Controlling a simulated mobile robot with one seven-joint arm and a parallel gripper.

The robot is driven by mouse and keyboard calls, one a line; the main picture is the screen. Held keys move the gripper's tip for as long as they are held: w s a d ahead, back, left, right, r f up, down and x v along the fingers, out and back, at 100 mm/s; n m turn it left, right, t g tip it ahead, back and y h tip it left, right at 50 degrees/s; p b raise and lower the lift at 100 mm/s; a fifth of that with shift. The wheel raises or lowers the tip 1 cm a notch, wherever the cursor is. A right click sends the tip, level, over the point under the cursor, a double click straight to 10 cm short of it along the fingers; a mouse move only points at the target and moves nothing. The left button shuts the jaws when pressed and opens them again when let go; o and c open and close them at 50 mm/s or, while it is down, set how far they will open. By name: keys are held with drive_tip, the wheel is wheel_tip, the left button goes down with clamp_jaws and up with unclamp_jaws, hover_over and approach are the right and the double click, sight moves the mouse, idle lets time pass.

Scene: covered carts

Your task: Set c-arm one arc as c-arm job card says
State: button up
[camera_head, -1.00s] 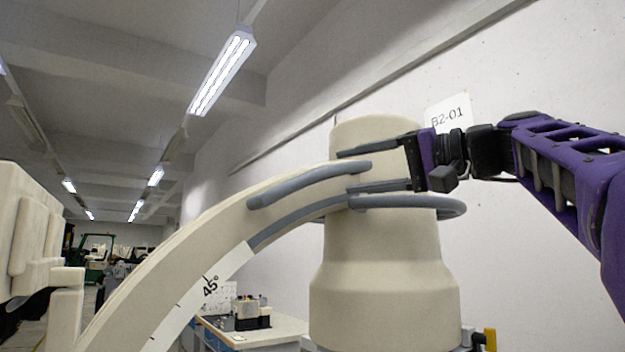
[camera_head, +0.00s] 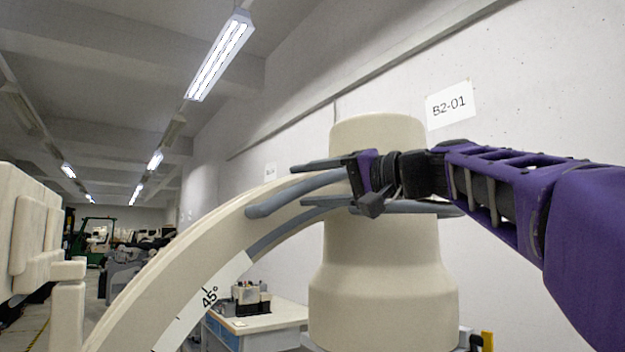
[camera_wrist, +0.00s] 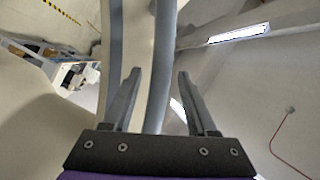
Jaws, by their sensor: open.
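The c-arm's beige arc (camera_head: 160,282) curves up from the lower left to the thick beige column head (camera_head: 380,285) in the head view. A white scale strip (camera_head: 196,312) marked 45° runs along its side. A grey handle bar (camera_head: 268,208) is fixed on the arc; the bar (camera_wrist: 160,70) also shows in the wrist view. My gripper (camera_head: 302,184) is open at the arc's upper end. In the wrist view, the bar passes between the open fingers of my gripper (camera_wrist: 158,85), with gaps on both sides. No job card is readable.
A grey ring rail (camera_head: 425,208) goes round the column head close to my gripper. A beige housing (camera_head: 30,235) stands at the left. A bench (camera_head: 255,322) is behind. The wall bears a B2-01 sign (camera_head: 449,105).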

drive_tip(key=shift+c, duration=0.2)
clamp_jaws()
idle(1.4)
